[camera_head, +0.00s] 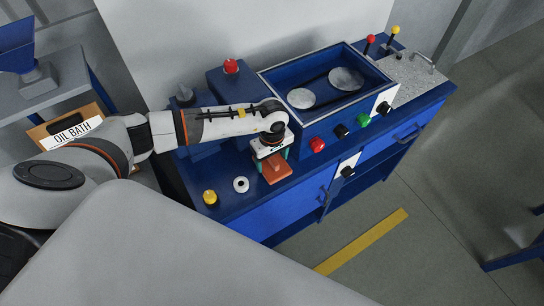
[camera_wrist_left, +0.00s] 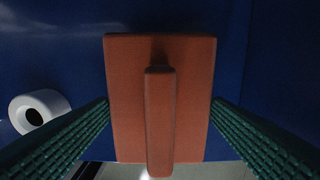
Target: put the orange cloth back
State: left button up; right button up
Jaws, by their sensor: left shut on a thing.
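The orange cloth (camera_head: 276,172) is a flat orange-brown slab with a raised ridge along its middle. It shows at the front part of the blue counter (camera_head: 262,205) in the head view. In the left wrist view the cloth (camera_wrist_left: 128,95) fills the middle, between two green ribbed fingers that meet its left and right sides. My left gripper (camera_head: 271,161) points down and is shut on the cloth. I cannot tell whether the cloth rests on the counter or is slightly above it. My right gripper is not in view.
A white ring (camera_head: 241,184) and a yellow knob (camera_head: 210,197) are on the counter left of the cloth. A blue tester box (camera_head: 325,85) with coloured knobs stands to the right.

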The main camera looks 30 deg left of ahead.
aim_at(272, 158)
pick_arm(q)
jog(key=shift+f, duration=0.15)
jog(key=o, duration=0.9)
jog(key=shift+o, duration=0.2)
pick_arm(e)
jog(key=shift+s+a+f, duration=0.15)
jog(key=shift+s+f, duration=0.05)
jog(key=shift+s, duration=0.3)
pick_arm(q)
jog(key=shift+r, duration=0.45)
notch_tip(272, 158, up, 12)
jog(key=b, duration=0.4)
jog(key=shift+f, duration=0.25)
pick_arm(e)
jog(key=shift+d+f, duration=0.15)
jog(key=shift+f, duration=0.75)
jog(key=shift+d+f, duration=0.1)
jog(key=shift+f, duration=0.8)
